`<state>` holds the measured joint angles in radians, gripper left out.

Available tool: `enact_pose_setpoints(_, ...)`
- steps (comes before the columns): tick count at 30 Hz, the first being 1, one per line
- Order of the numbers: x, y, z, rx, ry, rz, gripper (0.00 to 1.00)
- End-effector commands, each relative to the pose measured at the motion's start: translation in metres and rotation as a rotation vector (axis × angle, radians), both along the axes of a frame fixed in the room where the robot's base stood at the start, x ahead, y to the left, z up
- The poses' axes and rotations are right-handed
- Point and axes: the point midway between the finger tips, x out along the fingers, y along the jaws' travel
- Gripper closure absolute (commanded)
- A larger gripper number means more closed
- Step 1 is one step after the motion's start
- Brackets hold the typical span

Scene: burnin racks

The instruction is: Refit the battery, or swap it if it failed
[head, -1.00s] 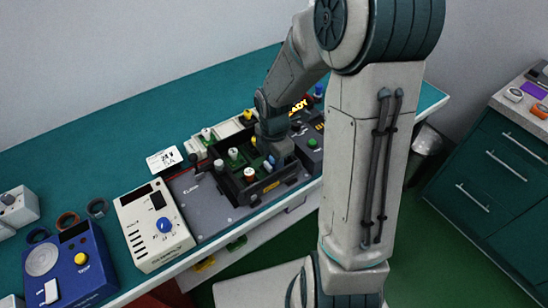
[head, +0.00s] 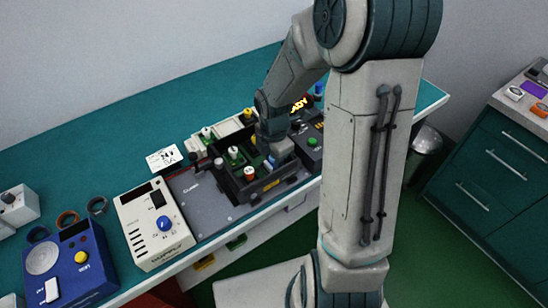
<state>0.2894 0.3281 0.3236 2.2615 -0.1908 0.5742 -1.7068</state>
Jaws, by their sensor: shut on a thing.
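My gripper (head: 268,150) points down into a black open tray (head: 262,189) on the grey bench plate. The fingertips are mostly hidden by the wrist and the tray wall. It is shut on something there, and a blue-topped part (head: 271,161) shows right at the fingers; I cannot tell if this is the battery. In the tray, left of the gripper, stand a white-topped part (head: 234,153) and an orange-and-white part (head: 250,173).
A white supply box (head: 153,224) with a blue knob and a blue tester (head: 70,265) stand at the left. A pale rack (head: 228,128) with coloured-top parts stands behind the tray. A white card (head: 164,158) lies left of it. A control with a green button (head: 312,142) sits right. The back-left bench is clear.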

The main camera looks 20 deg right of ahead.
Motion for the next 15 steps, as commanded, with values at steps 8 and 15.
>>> enact_pose_setpoints(8,-0.0014,-0.0001,-0.0022,0.001,0.004,0.000,0.44)
enact_pose_setpoints(15,-0.0028,-0.0003,-0.0031,0.000,0.009,-0.001,0.44)
